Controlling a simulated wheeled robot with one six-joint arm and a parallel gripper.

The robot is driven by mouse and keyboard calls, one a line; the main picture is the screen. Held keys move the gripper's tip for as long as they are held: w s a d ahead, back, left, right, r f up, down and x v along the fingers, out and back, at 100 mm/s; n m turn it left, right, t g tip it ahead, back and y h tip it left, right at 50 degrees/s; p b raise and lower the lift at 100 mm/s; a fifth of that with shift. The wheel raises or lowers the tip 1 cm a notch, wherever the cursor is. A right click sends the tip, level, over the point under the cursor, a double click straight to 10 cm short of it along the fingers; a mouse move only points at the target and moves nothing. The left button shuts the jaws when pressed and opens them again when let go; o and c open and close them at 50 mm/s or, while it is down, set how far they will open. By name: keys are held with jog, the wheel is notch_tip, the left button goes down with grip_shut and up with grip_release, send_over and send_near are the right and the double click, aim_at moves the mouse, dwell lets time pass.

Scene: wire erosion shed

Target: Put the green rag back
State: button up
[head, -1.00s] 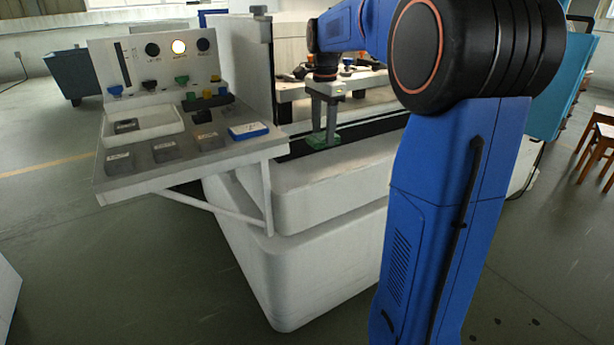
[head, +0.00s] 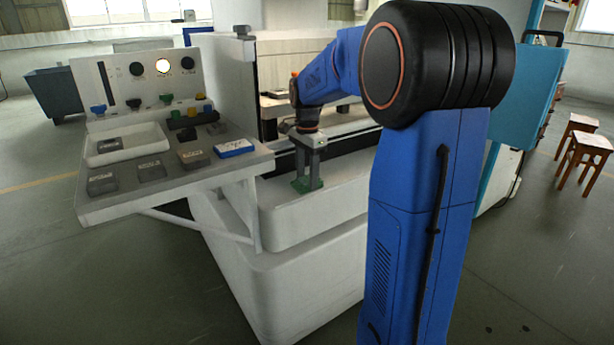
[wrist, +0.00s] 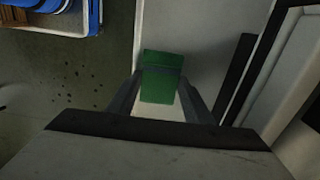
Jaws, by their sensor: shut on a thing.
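The green rag (wrist: 161,79) is a small folded block between the two fingers of my gripper (wrist: 163,100) in the wrist view. In the head view my gripper (head: 306,183) points down and is shut on the rag (head: 308,185), over the near white ledge (head: 330,190) of the machine. I cannot tell whether the rag touches the ledge.
A sloping control panel (head: 220,172) with a white tray (head: 125,148), several grey blocks and a blue-and-white box (head: 235,148) stands left of my gripper. A dark slot (head: 285,163) runs behind the ledge. A blue-green door (head: 515,95) and wooden stools (head: 582,150) are at the right.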

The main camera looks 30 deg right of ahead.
aim_at(307, 180)
jog(key=shift+f, duration=0.1)
jog(key=o, duration=1.1)
notch_tip(307, 180, up, 12)
jog(key=s+a+n+t, duration=0.1)
jog(key=s+a+n, duration=0.45)
jog(key=s, duration=0.25)
jog(key=s+a+f+n+t, duration=0.1)
jog(key=s+a+f+n, duration=0.2)
jog(key=s, duration=0.4)
jog(key=s+a+f+n+t, duration=0.1)
jog(key=s+a+f+n, duration=0.3)
jog(key=s+f+n, duration=0.1)
jog(key=s+a+f+n+t, duration=0.1)
jog(key=s+a+f+n, duration=0.2)
jog(key=s+f, duration=0.3)
jog(key=s+n, duration=0.1)
jog(key=s, duration=0.3)
jog(key=shift+a+f+t, duration=0.15)
jog(key=shift+t, duration=0.25)
jog(key=shift+s, duration=0.1)
